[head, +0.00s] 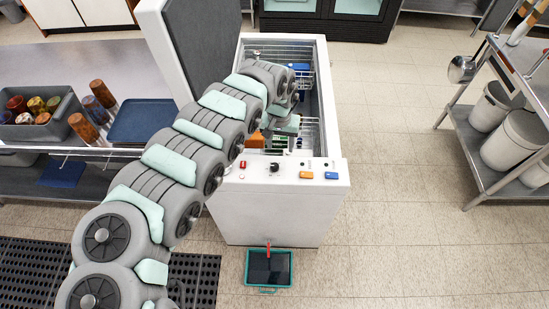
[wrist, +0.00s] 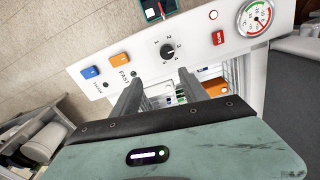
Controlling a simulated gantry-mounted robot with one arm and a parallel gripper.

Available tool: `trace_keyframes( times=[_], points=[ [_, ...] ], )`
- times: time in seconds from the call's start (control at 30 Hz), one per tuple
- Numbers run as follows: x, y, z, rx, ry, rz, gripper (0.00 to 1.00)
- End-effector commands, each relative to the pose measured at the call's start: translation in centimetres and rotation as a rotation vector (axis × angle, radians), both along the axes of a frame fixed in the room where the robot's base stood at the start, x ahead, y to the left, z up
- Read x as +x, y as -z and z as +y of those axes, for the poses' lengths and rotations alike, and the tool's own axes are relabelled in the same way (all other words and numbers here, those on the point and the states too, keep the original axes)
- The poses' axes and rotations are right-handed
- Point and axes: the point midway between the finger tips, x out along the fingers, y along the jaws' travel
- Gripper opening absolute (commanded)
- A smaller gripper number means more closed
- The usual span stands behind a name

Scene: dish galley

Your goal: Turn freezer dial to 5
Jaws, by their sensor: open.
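The freezer dial (wrist: 168,50) is a small black round knob on the freezer's white control panel, with numbers printed around it. It also shows in the head view (head: 274,167). Its pointer is too small to read for certain. My gripper (wrist: 160,76) is open and empty, its two dark fingers spread toward the panel. The dial shows beyond the fingertips, between their lines, and the fingers appear apart from it. In the head view my gripper (head: 281,138) hangs over the freezer's open top, just behind the panel.
The white chest freezer (head: 270,215) has its lid (head: 190,45) raised and baskets inside. A red button (wrist: 218,38), an orange switch (wrist: 120,60), a blue switch (wrist: 89,72) and a round gauge (wrist: 255,17) flank the dial. A teal-rimmed tray (head: 288,283) lies on the floor in front.

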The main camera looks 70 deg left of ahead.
Motion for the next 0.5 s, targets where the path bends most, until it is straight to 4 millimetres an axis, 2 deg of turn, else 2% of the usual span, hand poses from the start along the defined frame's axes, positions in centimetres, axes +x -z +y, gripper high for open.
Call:
trace_keyframes(
  times=[0.03, 0.1, 0.27, 0.5],
  points=[
    [-1.3, -0.4, 0.1, -0.007, -0.007, 0.027, 0.52],
    [-2.1, -0.2, -0.1, -0.016, -0.012, 0.046, 0.52],
    [-2.1, 1.7, -0.2, -0.022, -0.014, 0.046, 0.52],
    [-2.0, 5.8, -0.3, -0.022, -0.013, 0.043, 0.52]
  ],
)
